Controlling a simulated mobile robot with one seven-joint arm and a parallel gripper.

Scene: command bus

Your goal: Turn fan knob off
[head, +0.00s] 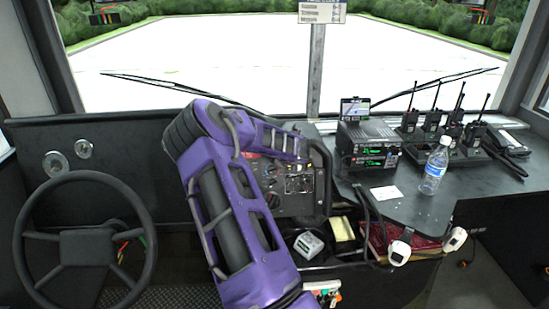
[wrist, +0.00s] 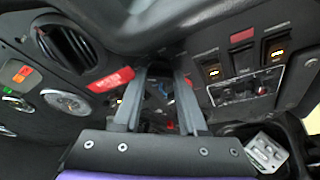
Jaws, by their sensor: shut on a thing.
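My gripper (wrist: 163,75) reaches in under the dark dash overhang in the wrist view. Its two grey fingers converge on the control panel and are shut on a small part there, the fan knob, which the fingertips almost wholly hide. I cannot read the knob's setting. In the head view my purple arm covers the left of the control panel (head: 296,205), and the fingertips cannot be made out.
A round air vent (wrist: 68,48) and a gauge (wrist: 66,102) are on the left. Lit switches (wrist: 276,46) are on the right. A steering wheel (head: 85,238) stands left of my arm. A water bottle (head: 433,170) and several radios are on the right-hand counter.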

